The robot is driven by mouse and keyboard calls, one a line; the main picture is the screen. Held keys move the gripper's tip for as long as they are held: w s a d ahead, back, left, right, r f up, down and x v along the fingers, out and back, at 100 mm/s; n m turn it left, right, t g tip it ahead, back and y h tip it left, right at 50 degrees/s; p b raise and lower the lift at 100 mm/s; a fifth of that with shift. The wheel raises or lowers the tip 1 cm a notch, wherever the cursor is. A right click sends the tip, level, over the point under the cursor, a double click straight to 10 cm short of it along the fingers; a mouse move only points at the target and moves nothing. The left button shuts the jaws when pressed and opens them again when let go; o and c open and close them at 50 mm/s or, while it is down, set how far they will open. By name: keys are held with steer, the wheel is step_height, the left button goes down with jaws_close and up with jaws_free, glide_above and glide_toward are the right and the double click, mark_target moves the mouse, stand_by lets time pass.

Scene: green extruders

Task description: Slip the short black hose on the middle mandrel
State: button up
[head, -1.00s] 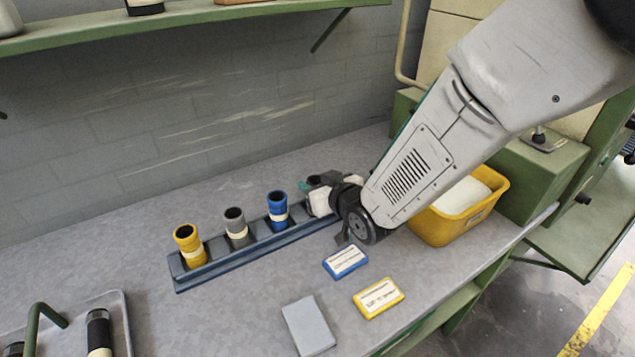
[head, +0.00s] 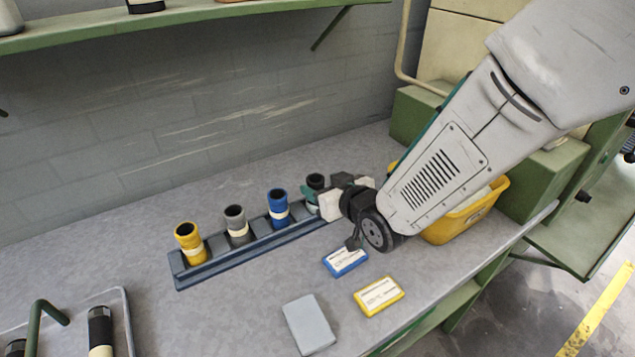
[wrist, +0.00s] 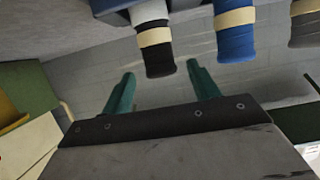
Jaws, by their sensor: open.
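A black hose (head: 315,181) with a cream band stands upright at the right end of the blue rack (head: 222,262), partly behind my gripper (head: 313,197) in the head view. In the wrist view the picture is upside down, and the black hose (wrist: 154,38) shows between and beyond the two teal fingers of my gripper (wrist: 162,72). The fingers are apart with nothing between their tips. I cannot tell whether they touch the hose. I cannot make out a middle mandrel in either view.
Blue (head: 278,208), grey (head: 237,226) and yellow (head: 189,243) hoses stand in the rack. Blue (head: 345,261) and yellow (head: 379,297) labelled boxes and a grey block (head: 309,325) lie in front. A yellow bin (head: 455,225) is behind my arm. A tray (head: 128,320) holds dark cylinders at lower left.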

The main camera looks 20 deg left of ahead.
steer(key=v, duration=0.8)
steer(key=shift+s+d, duration=0.15)
steer(key=shift+s, duration=0.05)
steer(key=shift+r, duration=0.1)
steer(key=w+d+r+m+g+h, duration=0.1)
steer(key=d+r+m+h, duration=0.2)
steer(key=d, duration=0.7)
steer(key=w+d+r+m+h, duration=0.1)
steer(key=d+r+m+h, duration=0.3)
steer(key=d, duration=0.7)
steer(key=s+d+r+m+g+h, duration=0.1)
steer(key=s+d+r+g+h, duration=0.1)
steer(key=s+d, duration=0.5)
steer(key=s+d+r+m+g+h, duration=0.1)
steer(key=s+d+g, duration=0.3)
steer(key=s+d, duration=0.4)
steer(key=s+r, duration=0.1)
steer(key=s, duration=0.5)
steer(key=shift+d+m+g+h, duration=0.25)
steer(key=shift+m+g+h, duration=0.15)
steer(key=shift+r, duration=0.1)
